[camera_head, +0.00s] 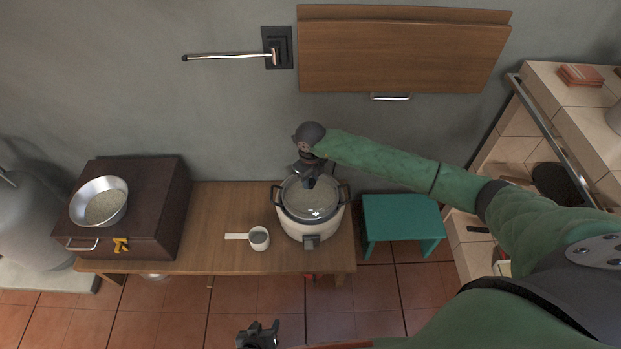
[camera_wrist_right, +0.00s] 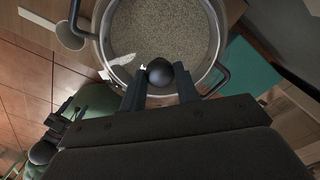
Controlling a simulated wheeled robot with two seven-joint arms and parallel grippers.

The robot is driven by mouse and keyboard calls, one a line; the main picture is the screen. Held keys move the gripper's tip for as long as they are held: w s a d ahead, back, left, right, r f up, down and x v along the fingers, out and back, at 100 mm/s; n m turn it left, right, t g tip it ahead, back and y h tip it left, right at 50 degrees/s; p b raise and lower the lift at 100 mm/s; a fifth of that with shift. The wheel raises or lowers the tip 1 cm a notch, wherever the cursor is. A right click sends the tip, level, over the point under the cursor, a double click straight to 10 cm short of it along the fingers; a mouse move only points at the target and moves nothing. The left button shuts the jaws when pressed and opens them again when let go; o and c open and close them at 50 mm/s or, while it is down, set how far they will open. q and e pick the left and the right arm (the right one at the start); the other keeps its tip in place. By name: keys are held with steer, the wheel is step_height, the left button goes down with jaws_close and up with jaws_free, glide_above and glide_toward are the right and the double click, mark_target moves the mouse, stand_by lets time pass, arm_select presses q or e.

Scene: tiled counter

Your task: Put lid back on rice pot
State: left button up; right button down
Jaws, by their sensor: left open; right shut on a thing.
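The rice pot (camera_head: 297,229), pale with dark side handles, stands near the right end of the wooden bench. A glass lid (camera_head: 318,203) lies over the pot's mouth. Whether its rim is seated or slightly raised I cannot tell. My right gripper (camera_head: 311,181) reaches in from above and is shut on the lid's round black knob, which shows between its fingers in the right wrist view (camera_wrist_right: 159,72). Rice (camera_wrist_right: 165,28) shows through the glass there, inside the pot's metal rim. My left gripper (camera_head: 260,335) is open and empty at the bottom edge, away from the bench.
A white cup with a handle (camera_head: 259,239) stands left of the pot on the bench (camera_head: 215,210). A metal bowl of grain (camera_head: 99,190) sits on a dark box (camera_head: 150,210) further left. A green stool (camera_head: 402,217) stands right of the bench. A wooden cabinet (camera_head: 400,55) hangs above.

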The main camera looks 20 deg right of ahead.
steer(key=shift+f, duration=0.1)
stand_by(0.8)
steer(key=shift+c, duration=2.4)
jaws_free()
steer(key=shift+r+p, duration=1.8)
steer(key=shift+r, duration=1.7)
jaws_close()
